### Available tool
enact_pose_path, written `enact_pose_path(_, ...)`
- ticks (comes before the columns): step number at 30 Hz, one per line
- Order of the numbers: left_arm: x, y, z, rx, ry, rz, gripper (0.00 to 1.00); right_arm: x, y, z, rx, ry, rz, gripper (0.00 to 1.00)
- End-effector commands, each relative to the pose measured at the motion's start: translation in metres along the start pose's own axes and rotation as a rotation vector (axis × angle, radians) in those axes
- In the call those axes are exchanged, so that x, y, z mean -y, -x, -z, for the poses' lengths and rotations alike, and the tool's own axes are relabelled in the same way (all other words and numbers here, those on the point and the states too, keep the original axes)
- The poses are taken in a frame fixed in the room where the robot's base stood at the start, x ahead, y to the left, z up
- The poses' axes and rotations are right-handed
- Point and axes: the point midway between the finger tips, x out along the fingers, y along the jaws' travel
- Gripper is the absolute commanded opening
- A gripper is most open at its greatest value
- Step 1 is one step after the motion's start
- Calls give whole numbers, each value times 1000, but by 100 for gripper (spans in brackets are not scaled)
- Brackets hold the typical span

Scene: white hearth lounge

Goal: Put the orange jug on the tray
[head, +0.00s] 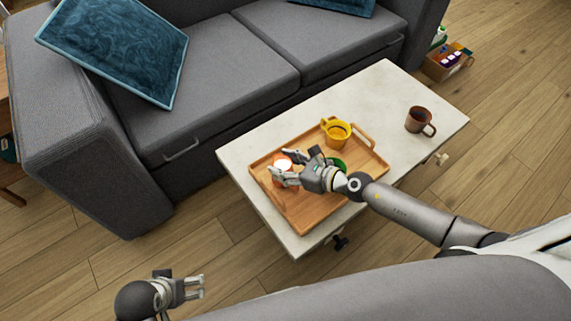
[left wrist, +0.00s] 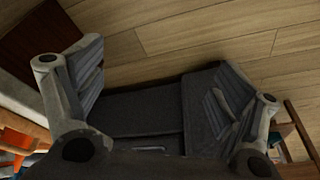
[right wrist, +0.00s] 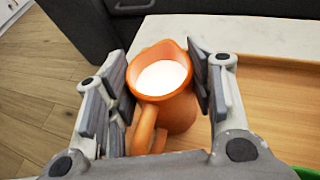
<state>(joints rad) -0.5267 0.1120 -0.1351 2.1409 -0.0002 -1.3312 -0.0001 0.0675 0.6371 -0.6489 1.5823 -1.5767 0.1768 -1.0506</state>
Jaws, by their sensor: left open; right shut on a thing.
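The orange jug (head: 284,183) holds something white and is at the left end of the wooden tray (head: 311,218) in the head view. In the right wrist view the jug (right wrist: 178,112) stands upright between the fingers, its handle toward the camera. My right gripper (head: 281,163) is shut on the jug. I cannot tell whether the jug's base touches the tray. My left gripper (head: 202,287) is open and empty, low over the floor, away from the table.
The tray lies on a white table (head: 385,92). A yellow mug (head: 339,134) and a green item (head: 339,163), partly hidden by my right arm, are on the tray. A brown mug (head: 417,121) stands right of it. A grey sofa (head: 235,75) is behind.

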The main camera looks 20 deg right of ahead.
Motion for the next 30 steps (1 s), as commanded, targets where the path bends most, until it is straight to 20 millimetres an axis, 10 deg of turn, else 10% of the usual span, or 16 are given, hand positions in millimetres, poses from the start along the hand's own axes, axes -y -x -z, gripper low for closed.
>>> enact_pose_path(1, 0, 0, 0, -1, 0, 0, 88, 0, 0, -1, 2, 0, 1, 14)
enact_pose_path(2, 0, 2, 1, -2, 0, 0, 88, 0, 0, 0, 0, 0, 0, 53)
enact_pose_path(6, 0, 2, 1, -3, 0, 0, 88, 0, 0, 0, 0, 0, 0, 71)
enact_pose_path(21, 0, -4, -4, 8, 0, 0, 88, 0, 3, -3, -1, 0, 0, 71)
enact_pose_path(30, 0, -9, -7, 20, 0, 0, 88, 0, 65, 0, -4, 2, -1, 71)
